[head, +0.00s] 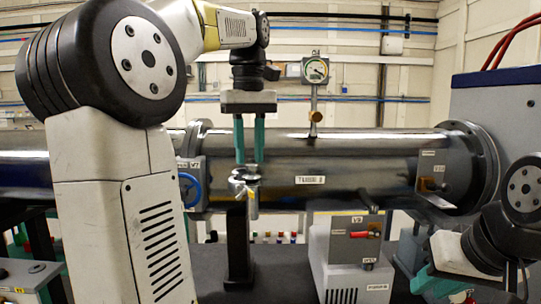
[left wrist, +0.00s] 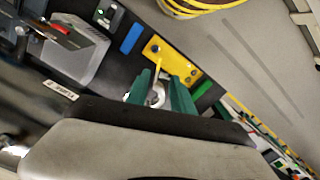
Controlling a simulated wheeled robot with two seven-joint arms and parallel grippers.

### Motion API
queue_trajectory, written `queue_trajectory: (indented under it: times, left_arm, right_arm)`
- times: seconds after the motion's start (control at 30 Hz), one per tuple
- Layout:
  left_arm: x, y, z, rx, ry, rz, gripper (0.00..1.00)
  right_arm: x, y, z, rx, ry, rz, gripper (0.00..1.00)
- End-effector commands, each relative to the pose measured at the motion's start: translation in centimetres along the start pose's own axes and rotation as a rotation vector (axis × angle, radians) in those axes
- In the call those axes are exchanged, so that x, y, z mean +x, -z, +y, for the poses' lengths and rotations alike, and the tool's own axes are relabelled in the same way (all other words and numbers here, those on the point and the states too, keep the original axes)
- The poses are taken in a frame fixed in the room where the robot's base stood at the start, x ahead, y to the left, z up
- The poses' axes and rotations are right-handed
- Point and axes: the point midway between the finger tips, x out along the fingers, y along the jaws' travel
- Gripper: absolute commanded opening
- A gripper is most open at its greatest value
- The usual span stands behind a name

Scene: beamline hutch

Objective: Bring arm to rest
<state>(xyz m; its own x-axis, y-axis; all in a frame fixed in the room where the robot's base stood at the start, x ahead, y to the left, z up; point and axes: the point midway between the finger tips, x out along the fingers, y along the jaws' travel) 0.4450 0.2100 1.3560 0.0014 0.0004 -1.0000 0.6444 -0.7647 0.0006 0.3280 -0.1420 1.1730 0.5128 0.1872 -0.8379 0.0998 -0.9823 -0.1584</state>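My left arm arches over from the left in the head view. Its left gripper (head: 249,160) points down with two green fingers apart, just above a small shiny metal fitting (head: 245,182) at the top of a black post (head: 238,245). In the left wrist view the green fingers (left wrist: 161,98) are spread, and a silver ring-like part of the fitting (left wrist: 156,96) shows between them. I see no clear contact. My right gripper (head: 445,291) is low at the right edge, partly cut off, with green finger parts showing; its opening is unclear.
A large steel beam pipe (head: 330,165) runs across behind, with a dial gauge (head: 315,70) on top. A grey box with a red lever (head: 357,238) stands right of the post. A blue handwheel (head: 188,190) is left of it. A yellow plate (left wrist: 160,55) shows in the left wrist view.

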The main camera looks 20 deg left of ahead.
Motion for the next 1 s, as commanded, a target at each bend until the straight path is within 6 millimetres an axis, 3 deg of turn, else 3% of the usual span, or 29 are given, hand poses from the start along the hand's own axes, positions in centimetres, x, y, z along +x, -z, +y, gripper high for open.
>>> queue_trajectory:
  times: [0.13, 0.27, 0.5, 0.7, 0.83, 1.0]
  left_arm:
    - [0.9, -0.8, -0.4, 0.057, -0.035, 0.019, 0.28]
    - [3.6, -2.9, -0.9, 0.202, -0.121, 0.075, 0.28]
    - [11.1, -8.8, -1.7, 0.52, -0.292, 0.267, 0.28]
    - [16.4, -12.2, -2.2, 0.682, -0.355, 0.408, 0.28]
    - [18.0, -13.2, -2.3, 0.726, -0.366, 0.453, 0.28]
    - [18.3, -13.3, -2.4, 0.737, -0.369, 0.464, 0.28]
  right_arm:
    - [0.0, 0.0, 0.0, 0.0, 0.0, 0.0, 0.25]
    - [0.0, 0.0, 0.0, 0.0, 0.0, 0.0, 0.25]
    - [0.0, 0.0, 0.0, 0.0, 0.0, 0.0, 0.25]
    - [0.0, 0.0, 0.0, 0.0, 0.0, 0.0, 0.25]
    - [0.0, 0.0, 0.0, 0.0, 0.0, 0.0, 0.25]
    - [0.0, 0.0, 0.0, 0.0, 0.0, 0.0, 0.25]
